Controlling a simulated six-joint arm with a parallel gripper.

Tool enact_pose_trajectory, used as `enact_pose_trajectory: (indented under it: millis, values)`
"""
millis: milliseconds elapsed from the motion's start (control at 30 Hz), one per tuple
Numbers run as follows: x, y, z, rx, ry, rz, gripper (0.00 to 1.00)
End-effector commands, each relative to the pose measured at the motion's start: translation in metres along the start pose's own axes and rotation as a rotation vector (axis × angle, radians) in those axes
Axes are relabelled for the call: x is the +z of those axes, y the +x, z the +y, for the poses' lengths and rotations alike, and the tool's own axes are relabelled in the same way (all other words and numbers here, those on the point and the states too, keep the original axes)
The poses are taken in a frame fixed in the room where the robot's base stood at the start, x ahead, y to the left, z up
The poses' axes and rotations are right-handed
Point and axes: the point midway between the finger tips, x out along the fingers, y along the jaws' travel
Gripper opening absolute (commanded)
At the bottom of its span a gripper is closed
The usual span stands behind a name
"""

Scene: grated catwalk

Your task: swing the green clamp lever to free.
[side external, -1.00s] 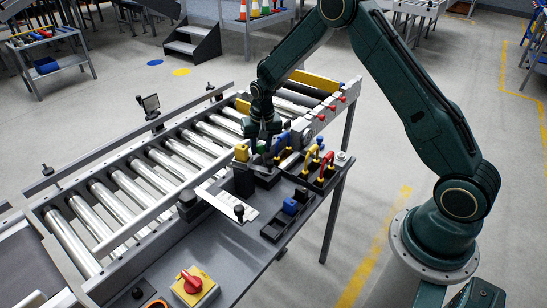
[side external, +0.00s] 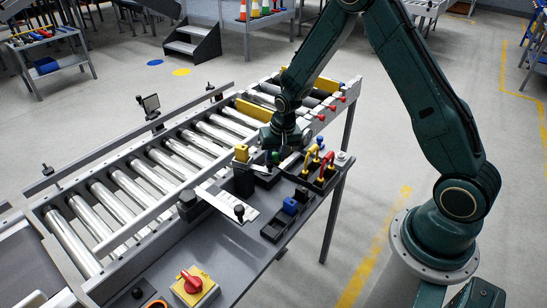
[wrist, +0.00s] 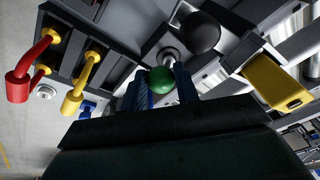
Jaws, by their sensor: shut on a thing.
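The green clamp lever shows as a round green knob (wrist: 162,80) in the wrist view, between my two fingers. My gripper (wrist: 161,88) is shut on this knob. The lever's arm below the knob is mostly hidden by the gripper. In the side external view the green knob (side external: 275,157) is a small spot just under my gripper (side external: 276,148), at the fixtures on the bench edge by the conveyor. I cannot tell the lever's exact angle.
A black ball knob (wrist: 201,32) and a yellow block (wrist: 277,84) are close beside the green knob. The roller conveyor (side external: 165,165) lies behind.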

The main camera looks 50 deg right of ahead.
Motion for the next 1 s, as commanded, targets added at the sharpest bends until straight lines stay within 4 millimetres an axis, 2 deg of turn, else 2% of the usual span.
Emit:
enact_pose_trajectory:
  millis: [33,600,633,700,1000]
  values:
    - [0.0039,0.0020,0.0064,0.014,0.006,-0.009,0.08]
    - [0.0078,0.0043,0.0099,0.017,0.007,-0.013,0.08]
    - [0.0079,0.0044,0.0100,0.017,0.007,-0.014,0.36]
    - [0.0079,0.0044,0.0099,0.017,0.007,-0.014,0.50]
    - [0.0053,0.0024,0.0060,0.008,0.003,-0.005,0.52]
